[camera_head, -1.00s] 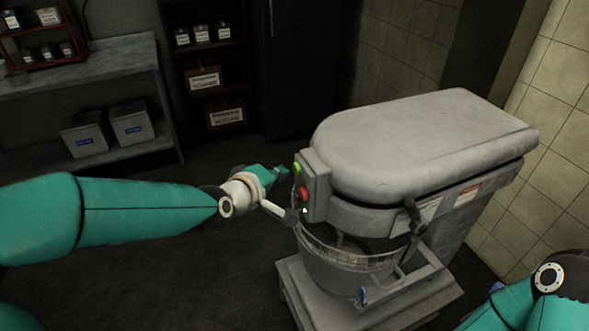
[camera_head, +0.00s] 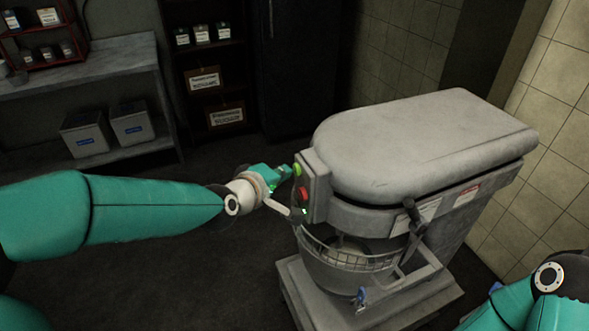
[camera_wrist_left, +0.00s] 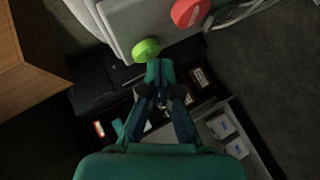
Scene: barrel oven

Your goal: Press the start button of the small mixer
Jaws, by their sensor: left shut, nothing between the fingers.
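The small mixer (camera_head: 420,145) is a grey machine with a rounded top, standing right of centre in the head view. On its left front panel are a green button (camera_head: 297,168) and a red button (camera_head: 303,193) below it. My left gripper (camera_head: 286,171) is shut and empty, its tips right by the green button; whether they touch it cannot be told. In the left wrist view the shut fingertips (camera_wrist_left: 160,66) lie just beside the green button (camera_wrist_left: 146,49), with the red button (camera_wrist_left: 190,12) further up and right. My right gripper is out of view.
A bowl (camera_head: 335,270) with a wire guard (camera_head: 350,260) sits under the mixer head. A shelf bench with two grey boxes (camera_head: 131,123) stands at the back left. A tiled wall (camera_head: 560,140) is close on the right. The floor left of the mixer is clear.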

